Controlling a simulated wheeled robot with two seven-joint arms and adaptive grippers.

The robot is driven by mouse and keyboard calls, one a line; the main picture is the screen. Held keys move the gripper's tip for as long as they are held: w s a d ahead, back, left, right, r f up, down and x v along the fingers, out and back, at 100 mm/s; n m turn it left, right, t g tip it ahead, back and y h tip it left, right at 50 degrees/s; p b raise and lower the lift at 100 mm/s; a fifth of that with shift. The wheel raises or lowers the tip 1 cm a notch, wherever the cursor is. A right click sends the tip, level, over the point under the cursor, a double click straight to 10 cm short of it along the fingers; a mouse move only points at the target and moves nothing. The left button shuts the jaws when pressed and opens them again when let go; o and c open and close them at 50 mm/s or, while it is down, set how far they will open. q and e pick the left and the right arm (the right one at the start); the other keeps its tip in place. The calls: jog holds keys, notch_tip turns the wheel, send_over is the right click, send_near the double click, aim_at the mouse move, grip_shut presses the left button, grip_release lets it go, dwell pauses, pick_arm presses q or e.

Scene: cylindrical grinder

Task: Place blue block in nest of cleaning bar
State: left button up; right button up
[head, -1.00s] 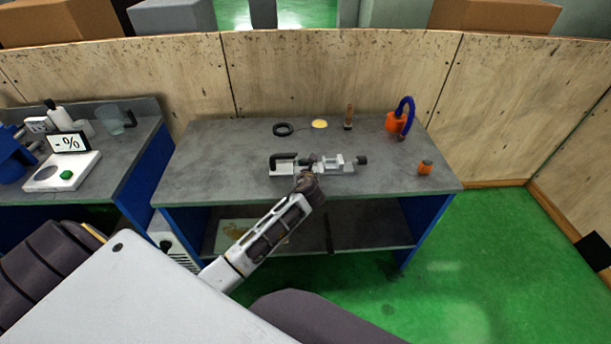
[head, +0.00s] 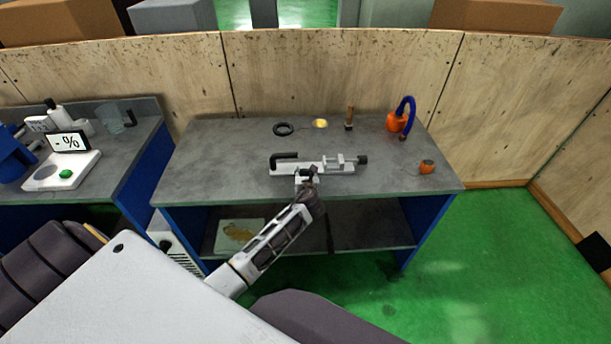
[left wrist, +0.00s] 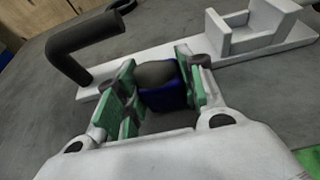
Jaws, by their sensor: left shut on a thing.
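The blue block (left wrist: 162,92) shows in the left wrist view between the green-padded fingers of my left gripper (left wrist: 158,90), which is shut on it. Its top looks dark. The cleaning bar (head: 335,171) lies on the table, a light grey bar with a black hooked handle (head: 285,157) at its left end; it also shows in the left wrist view (left wrist: 180,62). A raised grey holder (left wrist: 245,30) stands on the bar at upper right. In the head view my left gripper (head: 307,176) is at the bar's front edge, left of its raised parts. My right gripper is out of view.
On the grey table (head: 220,160) are a black ring (head: 283,129), a yellow disc (head: 320,124), a brush (head: 349,118), an orange item with a blue hose (head: 396,122) and a small orange item (head: 427,167). The table's front left is clear.

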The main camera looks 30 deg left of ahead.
pick_arm(q)
jog(key=shift+f, duration=0.1)
dwell(0.3)
jog(key=o, duration=1)
jog(key=v, duration=1.2)
dwell(0.6)
